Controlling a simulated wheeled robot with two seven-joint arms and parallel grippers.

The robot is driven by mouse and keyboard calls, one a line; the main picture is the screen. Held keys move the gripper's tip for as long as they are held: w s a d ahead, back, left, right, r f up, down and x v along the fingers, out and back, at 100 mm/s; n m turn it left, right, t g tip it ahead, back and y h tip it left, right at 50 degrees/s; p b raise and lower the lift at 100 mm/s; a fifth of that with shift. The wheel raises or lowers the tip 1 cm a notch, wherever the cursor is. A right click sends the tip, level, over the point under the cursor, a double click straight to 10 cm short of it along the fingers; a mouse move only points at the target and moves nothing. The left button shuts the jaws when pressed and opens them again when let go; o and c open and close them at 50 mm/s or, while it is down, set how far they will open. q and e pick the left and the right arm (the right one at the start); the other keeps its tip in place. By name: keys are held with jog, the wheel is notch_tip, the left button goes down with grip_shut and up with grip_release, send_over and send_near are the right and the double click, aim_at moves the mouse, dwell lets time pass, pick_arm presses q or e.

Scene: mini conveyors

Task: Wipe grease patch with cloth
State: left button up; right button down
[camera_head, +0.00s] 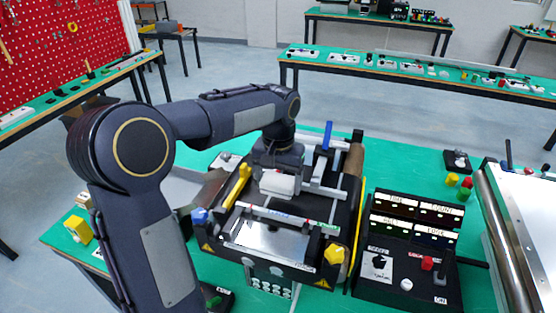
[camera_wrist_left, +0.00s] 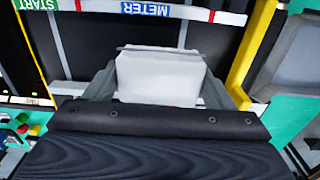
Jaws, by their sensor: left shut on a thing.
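My left gripper (camera_head: 280,180) is above the middle of the small black conveyor machine (camera_head: 340,215). It is shut on a white, block-like folded cloth (camera_head: 278,184). In the left wrist view the cloth (camera_wrist_left: 158,76) sits between the two grey fingers, over the machine's dark bed and grey rails. I cannot tell whether the cloth touches the bed. I cannot pick out a grease patch in either view; the gripper and cloth hide part of the bed. My right gripper is not in view.
A yellow bar (camera_head: 237,186) stands left of the gripper, and a blue-topped post (camera_head: 327,136) behind it. A shiny plate (camera_head: 265,240) lies at the machine's front, near a yellow knob (camera_head: 334,254). A black control panel (camera_head: 408,250) stands to the right. Green tabletop shows beyond it.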

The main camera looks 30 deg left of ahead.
pick_arm(q)
notch_tip(320, 180, up, 2)
jog(key=shift+a+r+p, duration=0.1)
jog(key=shift+a+p, duration=0.05)
jog(key=shift+p, duration=0.5)
jog(key=shift+r+p, duration=0.85)
jog(key=shift+r, duration=0.1)
